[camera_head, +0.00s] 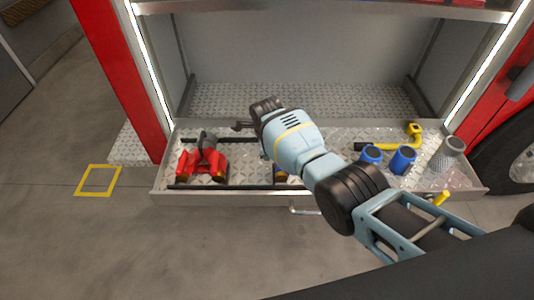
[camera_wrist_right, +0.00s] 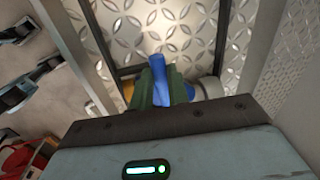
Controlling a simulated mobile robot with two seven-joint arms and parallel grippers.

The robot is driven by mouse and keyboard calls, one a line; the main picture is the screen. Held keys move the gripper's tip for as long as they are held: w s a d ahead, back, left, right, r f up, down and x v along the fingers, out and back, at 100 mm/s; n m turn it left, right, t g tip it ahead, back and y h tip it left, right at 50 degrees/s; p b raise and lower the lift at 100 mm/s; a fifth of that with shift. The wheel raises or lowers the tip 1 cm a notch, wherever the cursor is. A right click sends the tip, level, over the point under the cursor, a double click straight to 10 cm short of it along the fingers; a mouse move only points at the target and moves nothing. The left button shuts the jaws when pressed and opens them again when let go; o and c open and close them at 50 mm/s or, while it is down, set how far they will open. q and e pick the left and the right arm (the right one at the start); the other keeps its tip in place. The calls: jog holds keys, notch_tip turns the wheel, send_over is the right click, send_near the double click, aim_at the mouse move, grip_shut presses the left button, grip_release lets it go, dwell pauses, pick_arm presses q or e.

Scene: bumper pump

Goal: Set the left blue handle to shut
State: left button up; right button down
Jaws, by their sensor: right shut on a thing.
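In the wrist view, a blue handle (camera_wrist_right: 159,72) stands up between the dark green fingers of my right gripper (camera_wrist_right: 160,92), which is shut on it. In the head view, my right arm covers most of this spot, and the fingers are hidden there. I cannot tell the handle's exact angle. My left gripper is not in view.
The open metal drawer (camera_head: 160,186) also holds a red splitter (camera_head: 203,163) at left. At right are two blue-capped parts (camera_head: 403,160), a yellow wrench (camera_head: 390,146) and a grey cylinder (camera_head: 448,152). A red post (camera_head: 120,70) stands at the left. Floor in front is clear.

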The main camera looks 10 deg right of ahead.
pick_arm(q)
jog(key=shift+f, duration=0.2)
pick_arm(e)
jog(key=shift+w+d+m, duration=0.1)
jog(key=shift+w+m, duration=0.2)
jog(key=shift+m, duration=0.2)
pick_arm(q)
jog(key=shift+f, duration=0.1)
pick_arm(e)
jog(key=c, duration=1.3)
grip_release()
jog(key=shift+c, duration=0.2)
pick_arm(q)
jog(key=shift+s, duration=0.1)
